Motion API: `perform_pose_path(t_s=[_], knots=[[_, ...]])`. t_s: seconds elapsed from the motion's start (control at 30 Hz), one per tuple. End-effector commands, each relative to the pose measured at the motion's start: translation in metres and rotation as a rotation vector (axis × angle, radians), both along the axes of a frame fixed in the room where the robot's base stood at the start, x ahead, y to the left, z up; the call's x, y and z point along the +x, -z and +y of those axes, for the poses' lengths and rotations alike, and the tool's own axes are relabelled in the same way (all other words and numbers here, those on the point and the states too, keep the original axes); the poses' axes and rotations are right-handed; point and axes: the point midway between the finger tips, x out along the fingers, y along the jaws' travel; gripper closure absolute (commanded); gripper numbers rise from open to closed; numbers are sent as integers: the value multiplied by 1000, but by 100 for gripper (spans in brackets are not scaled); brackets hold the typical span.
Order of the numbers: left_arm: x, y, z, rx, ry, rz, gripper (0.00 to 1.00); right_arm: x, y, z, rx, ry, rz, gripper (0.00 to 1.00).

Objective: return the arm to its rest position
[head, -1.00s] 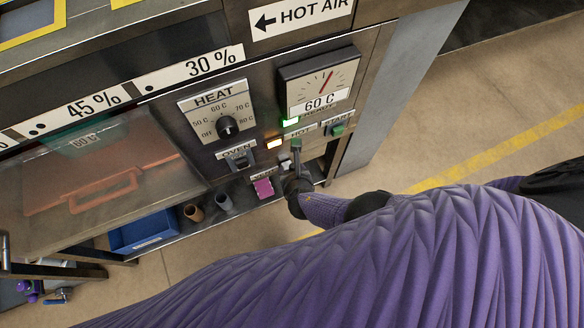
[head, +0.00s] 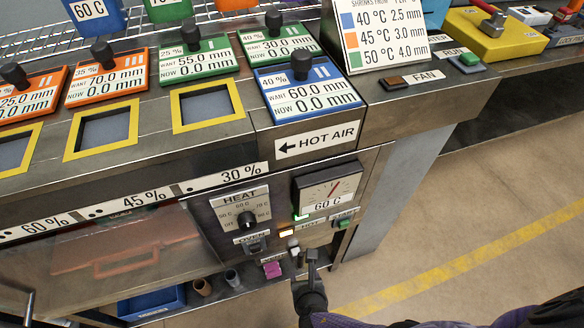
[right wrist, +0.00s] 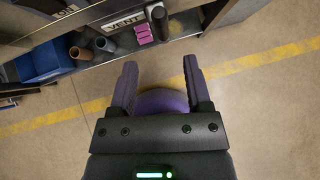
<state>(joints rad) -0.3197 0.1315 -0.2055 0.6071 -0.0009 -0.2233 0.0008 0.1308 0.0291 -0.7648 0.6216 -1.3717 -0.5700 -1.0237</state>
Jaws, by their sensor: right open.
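My right gripper (head: 311,262) shows in the head view at the lower middle, just in front of the oven's lower control panel, below the START label. In the right wrist view the right gripper (right wrist: 160,68) has its two dark fingers spread apart with nothing held between the tips. The fingers point toward the shelf under the oven, with open floor between. Most of the right arm lies below the picture's edge. My left gripper is not in view.
The oven panel has a heat dial (head: 246,219), a 60 C gauge (head: 329,190) and a green-lit lamp (head: 301,217). A blue bin (head: 152,303) and pink blocks (head: 272,269) sit on the lower shelf. Labelled blocks stand on the counter. The floor (head: 460,220) at right is clear.

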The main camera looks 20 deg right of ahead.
Motion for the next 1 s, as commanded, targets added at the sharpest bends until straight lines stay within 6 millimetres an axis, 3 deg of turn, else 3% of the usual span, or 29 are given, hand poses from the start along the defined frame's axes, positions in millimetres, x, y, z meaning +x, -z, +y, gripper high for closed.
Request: perform_pose_path(t_s=[0.07, 0.17, 0.3, 0.4, 0.5, 0.7, 1.0], knots=[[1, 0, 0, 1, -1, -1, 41, 0, -2, 1, 20, 30, -7, 37], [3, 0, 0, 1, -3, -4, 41, 0, -16, 1, 182, 283, -58, 37], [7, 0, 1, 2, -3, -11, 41, -17, -55, -20, 598, 1012, -159, 37], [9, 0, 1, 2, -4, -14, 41, -36, -80, -34, 827, 1439, -190, 37], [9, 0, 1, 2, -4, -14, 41, -51, -102, -42, 988, 1740, -193, 37], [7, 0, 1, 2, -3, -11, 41, -76, -146, -48, 1209, 2138, -158, 37], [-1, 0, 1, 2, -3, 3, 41, -103, -206, -45, 1402, 2462, -52, 37]])
